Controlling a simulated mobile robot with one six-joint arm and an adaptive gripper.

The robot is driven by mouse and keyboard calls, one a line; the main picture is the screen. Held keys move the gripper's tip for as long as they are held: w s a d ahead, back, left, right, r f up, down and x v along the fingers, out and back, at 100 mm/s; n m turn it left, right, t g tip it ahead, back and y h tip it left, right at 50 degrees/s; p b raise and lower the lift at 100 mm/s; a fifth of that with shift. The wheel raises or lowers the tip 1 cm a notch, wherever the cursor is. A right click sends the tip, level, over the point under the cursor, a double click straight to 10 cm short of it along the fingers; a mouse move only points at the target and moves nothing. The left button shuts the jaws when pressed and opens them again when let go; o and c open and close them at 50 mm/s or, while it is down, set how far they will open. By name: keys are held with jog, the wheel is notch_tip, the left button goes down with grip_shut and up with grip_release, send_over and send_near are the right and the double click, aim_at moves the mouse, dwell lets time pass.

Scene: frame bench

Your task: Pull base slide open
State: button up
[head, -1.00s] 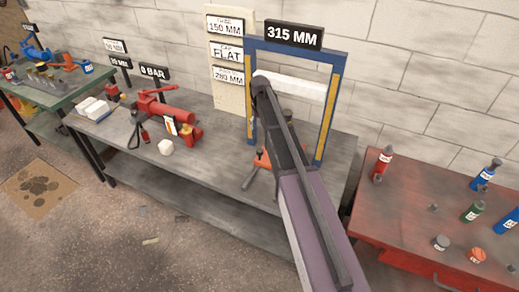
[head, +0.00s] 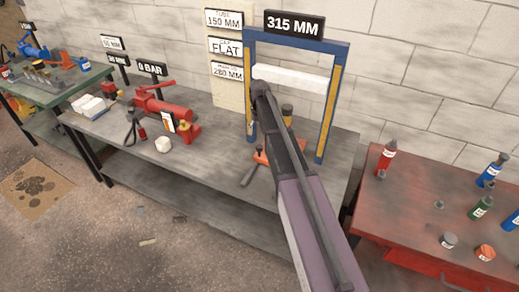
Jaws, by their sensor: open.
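The blue press frame (head: 338,105) with yellow side strips stands upright on the grey bench under a "315 MM" sign (head: 294,25). A white beam (head: 295,82) spans its upper part. An orange part (head: 261,157) with a grey handle-like bar (head: 249,177) sits low at the frame's front; it may be the base slide, but most of it is hidden behind my arm. My arm rises from the lower right across the frame. My gripper's fingers cannot be made out, and no contact with the orange part shows.
Left on the grey bench (head: 215,160) are a red pump (head: 165,107), a white block (head: 163,145) and a "0 BAR" sign (head: 151,68). A label board (head: 235,98) stands behind. A red table (head: 410,205) with bottles is at right.

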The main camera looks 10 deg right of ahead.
aim_at(259, 146)
jog(key=shift+f+b, duration=4.1)
jog(key=shift+f, duration=0.3)
grip_shut()
